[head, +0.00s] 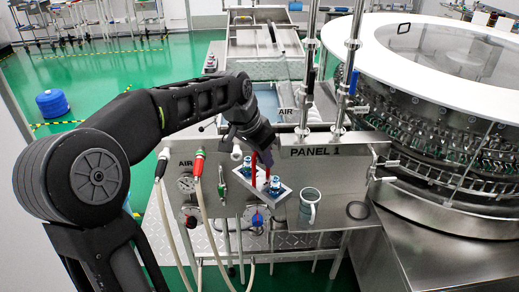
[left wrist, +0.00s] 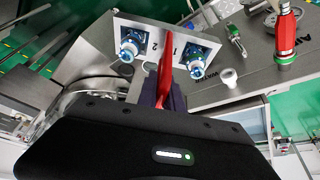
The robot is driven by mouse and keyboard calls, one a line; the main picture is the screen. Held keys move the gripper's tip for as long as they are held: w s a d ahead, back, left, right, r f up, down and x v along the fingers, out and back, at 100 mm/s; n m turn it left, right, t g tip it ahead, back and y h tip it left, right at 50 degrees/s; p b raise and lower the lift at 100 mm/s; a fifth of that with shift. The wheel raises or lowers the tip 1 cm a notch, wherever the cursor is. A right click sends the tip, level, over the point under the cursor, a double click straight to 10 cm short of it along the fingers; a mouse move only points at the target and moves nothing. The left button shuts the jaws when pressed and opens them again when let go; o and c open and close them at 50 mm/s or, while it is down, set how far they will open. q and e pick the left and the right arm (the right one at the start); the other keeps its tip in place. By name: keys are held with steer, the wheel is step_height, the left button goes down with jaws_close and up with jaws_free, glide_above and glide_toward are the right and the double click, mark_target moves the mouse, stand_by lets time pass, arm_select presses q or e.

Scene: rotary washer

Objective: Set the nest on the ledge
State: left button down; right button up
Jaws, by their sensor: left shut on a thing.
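The nest (head: 281,198) is a pale, flat plate with two blue-and-silver fittings. In the left wrist view the nest (left wrist: 143,27) shows the numbers 1 and 2 between its fittings. My left gripper (head: 262,168) is shut on the nest near its middle, where red upright parts show. In the left wrist view the gripper (left wrist: 165,70) reaches the plate's near edge. The nest is tilted in the head view, in front of the PANEL 1 face. The steel ledge (head: 335,222) below that panel lies to its right; I cannot tell whether they touch. My right gripper is not in view.
A grey mug (head: 310,206) and a dark ring (head: 357,210) are on the ledge, right of the nest. The large round washer (head: 440,120) stands at the right.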

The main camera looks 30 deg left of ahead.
arm_select(q)
steer(key=d+f+n+y+b, duration=0.1)
steer(key=d+f+b, duration=0.4)
steer(key=d+f, duration=0.8)
steer(key=d+n, duration=0.1)
steer(key=d, duration=0.2)
steer(key=shift+w+f, duration=0.15)
steer(key=shift+w, duration=0.25)
steer(key=shift+d, duration=0.1)
